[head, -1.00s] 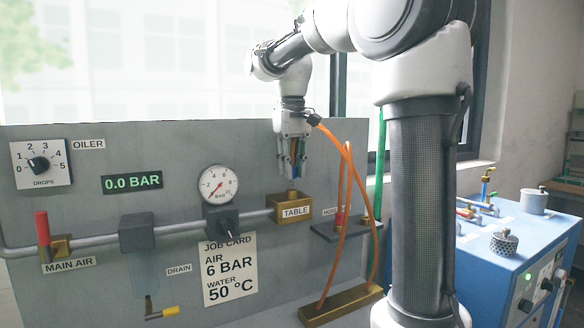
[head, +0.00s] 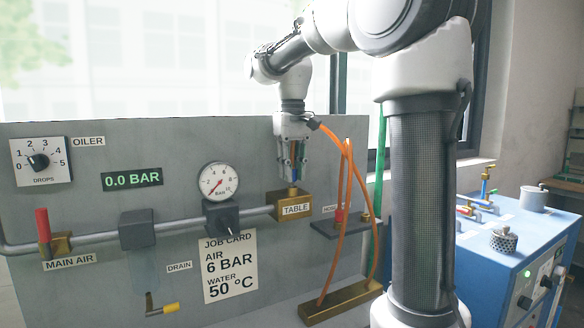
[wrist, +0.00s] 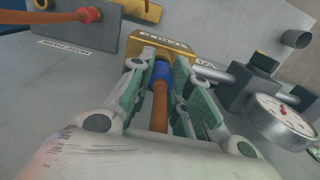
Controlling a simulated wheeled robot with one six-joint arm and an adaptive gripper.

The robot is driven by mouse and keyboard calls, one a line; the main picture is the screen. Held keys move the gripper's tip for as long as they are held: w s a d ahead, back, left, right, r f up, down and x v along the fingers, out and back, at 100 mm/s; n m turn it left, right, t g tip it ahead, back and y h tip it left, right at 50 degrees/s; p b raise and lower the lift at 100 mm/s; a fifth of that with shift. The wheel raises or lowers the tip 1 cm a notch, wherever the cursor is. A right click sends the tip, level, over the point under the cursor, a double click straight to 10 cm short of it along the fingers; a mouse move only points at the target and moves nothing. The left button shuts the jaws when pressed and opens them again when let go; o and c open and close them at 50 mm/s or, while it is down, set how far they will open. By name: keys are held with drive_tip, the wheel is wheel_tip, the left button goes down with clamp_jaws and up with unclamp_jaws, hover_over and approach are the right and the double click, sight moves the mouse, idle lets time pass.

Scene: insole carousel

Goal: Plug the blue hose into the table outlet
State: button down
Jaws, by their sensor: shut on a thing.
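My gripper (head: 292,180) is shut on the blue hose's end and points down right above the table outlet. The outlet is a brass block (head: 293,207) labelled TABLE, with a short stub on top. In the wrist view the blue collar (wrist: 161,72) sits between my fingers, with the orange-brown hose (wrist: 160,108) running back from it. The collar's far end meets or nearly meets the brass block in that view (wrist: 150,43). My fingers hide the joint, so I cannot tell whether it is seated.
A gauge (head: 219,182) with a black knob stands left of the outlet, and the display (head: 132,180) reads 0.0 BAR. A dark shelf (head: 335,230) labelled HOSES is close on the right. An orange hose (head: 338,235) loops down to a brass bar (head: 340,303).

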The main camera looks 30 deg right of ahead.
drive_tip(key=shift+f, duration=0.75)
drive_tip(key=c, duration=1.3)
unclamp_jaws()
drive_tip(key=shift+o, duration=0.2)
wheel_tip(320, 180, up, 12)
drive_tip(key=shift+r, duration=0.1)
drive_tip(key=s+d+f+t, duration=0.1)
drive_tip(key=s+f+t, duration=0.3)
drive_tip(key=s+f, duration=1.7)
drive_tip(key=shift+s+f, duration=0.2)
drive_tip(key=shift+s, duration=0.1)
